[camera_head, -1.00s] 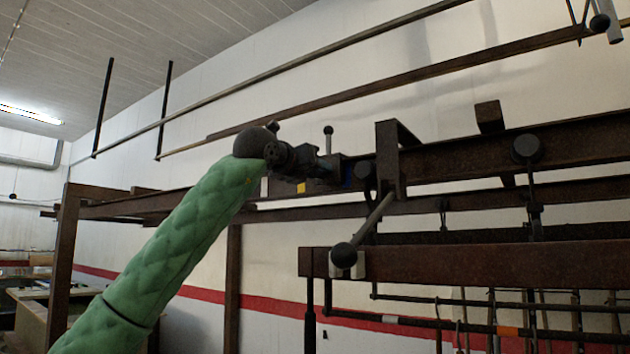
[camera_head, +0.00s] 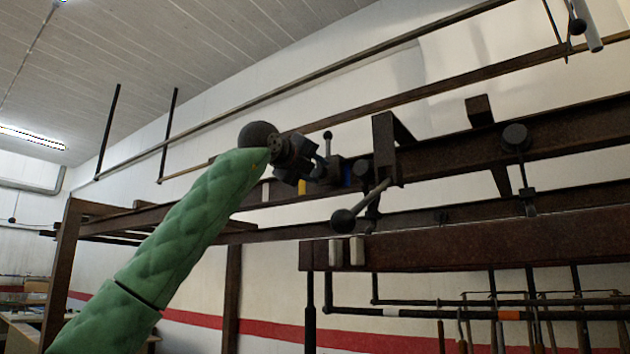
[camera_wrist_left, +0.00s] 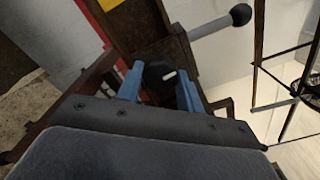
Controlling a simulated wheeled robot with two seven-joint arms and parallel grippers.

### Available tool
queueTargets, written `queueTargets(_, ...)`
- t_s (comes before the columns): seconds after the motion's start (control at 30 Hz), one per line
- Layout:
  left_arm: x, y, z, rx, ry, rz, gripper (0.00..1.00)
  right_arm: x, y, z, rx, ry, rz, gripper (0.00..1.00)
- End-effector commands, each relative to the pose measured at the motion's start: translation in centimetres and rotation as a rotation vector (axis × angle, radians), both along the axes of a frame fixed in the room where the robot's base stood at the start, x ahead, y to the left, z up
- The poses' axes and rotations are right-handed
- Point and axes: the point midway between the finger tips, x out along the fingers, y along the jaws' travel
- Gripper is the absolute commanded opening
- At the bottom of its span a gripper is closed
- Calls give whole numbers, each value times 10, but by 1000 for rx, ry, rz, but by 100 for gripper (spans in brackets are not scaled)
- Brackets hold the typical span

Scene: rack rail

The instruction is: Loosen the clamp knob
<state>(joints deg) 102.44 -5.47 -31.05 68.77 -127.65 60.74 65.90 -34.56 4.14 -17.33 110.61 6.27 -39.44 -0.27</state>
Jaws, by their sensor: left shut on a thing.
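The clamp knob (camera_head: 364,169) is small and dark, beside the brown steel clamp bracket (camera_head: 383,140) on the rail. In the left wrist view the dark knob (camera_wrist_left: 156,74), with a white mark, sits between two blue fingers. My left gripper (camera_head: 348,172) comes in from the left at the end of a green padded arm. It is shut on the knob, which it partly hides in the head view. A grey lever with a black ball end (camera_head: 344,221) slants down-left from the clamp; it also shows in the left wrist view (camera_wrist_left: 240,15). My right gripper is not in view.
Long rusty rails (camera_head: 560,135) run across to the right. A lower beam (camera_head: 470,245) carries pale blocks at its left end. Another black knob (camera_head: 516,138) stands on the rail at right. Tools hang below. Open space surrounds my left arm's near side.

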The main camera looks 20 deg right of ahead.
Motion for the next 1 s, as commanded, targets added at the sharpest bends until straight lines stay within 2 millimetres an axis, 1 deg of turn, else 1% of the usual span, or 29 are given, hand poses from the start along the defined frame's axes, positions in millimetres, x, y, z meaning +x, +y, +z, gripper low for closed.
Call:
queueTargets(0.03, -1, 0, -2, -18, 22, -1, 14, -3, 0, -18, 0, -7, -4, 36)
queueTargets(0.17, -1, -1, -2, -67, 86, -1, 14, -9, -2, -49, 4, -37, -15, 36)
queueTargets(0.2, -1, -1, -2, -83, 106, -1, 14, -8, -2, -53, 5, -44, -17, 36)
queueTargets(0.27, -1, -1, -2, -106, 135, -2, 14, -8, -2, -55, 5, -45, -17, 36)
queueTargets(0.47, -1, -1, -3, -190, 243, -2, 14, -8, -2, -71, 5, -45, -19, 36)
queueTargets(0.83, -1, -1, -4, -398, 511, 0, 14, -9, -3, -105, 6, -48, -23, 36)
queueTargets(1.0, -1, -1, -2, -468, 601, -1, 14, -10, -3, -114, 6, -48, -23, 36)
